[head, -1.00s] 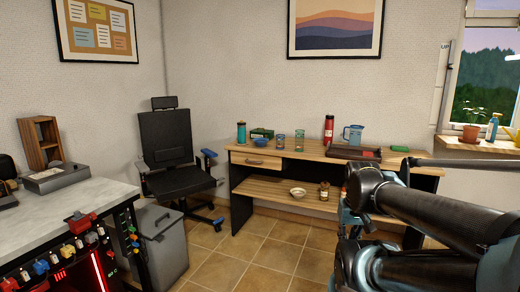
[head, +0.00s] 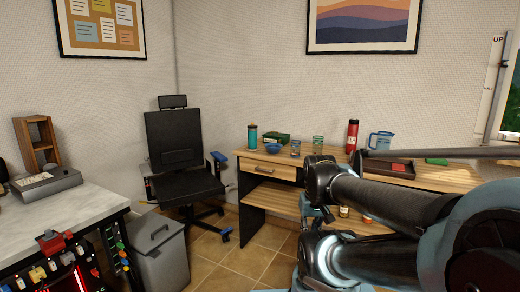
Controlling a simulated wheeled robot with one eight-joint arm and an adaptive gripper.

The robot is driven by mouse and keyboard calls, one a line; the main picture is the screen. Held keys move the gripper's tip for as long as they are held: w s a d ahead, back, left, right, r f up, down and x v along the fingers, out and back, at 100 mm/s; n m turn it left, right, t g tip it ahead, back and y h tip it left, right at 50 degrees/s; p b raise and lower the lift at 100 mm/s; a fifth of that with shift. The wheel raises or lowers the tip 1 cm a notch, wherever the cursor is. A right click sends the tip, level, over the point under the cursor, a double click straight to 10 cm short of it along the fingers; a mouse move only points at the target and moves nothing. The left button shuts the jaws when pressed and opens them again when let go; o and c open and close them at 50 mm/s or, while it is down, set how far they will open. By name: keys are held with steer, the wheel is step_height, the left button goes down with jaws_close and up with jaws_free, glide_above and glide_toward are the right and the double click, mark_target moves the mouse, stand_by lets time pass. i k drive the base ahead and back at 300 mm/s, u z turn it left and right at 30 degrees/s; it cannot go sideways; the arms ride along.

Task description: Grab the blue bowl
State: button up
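The blue bowl (head: 274,148) sits on the wooden desk (head: 262,158) toward its left end, in front of a green box (head: 276,138). A teal bottle (head: 252,137) stands to its left and a small glass (head: 295,149) to its right. The bowl is upright and in plain sight. My arm fills the lower right of the head view, with the desk beyond it. The gripper's fingers cannot be made out, and the bowl is clear of my arm.
A grey bin (head: 160,250) and a black office chair (head: 183,160) stand left of the desk. A workbench (head: 85,205) is at the far left. A red bottle (head: 352,136), a blue jug (head: 381,143) and a dark tray (head: 388,167) stand farther right on the desk. Tiled floor shows between bin and desk.

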mark_target(273, 149)
steer(key=z, duration=0.3)
steer(key=i, duration=1)
steer(key=z, duration=0.55)
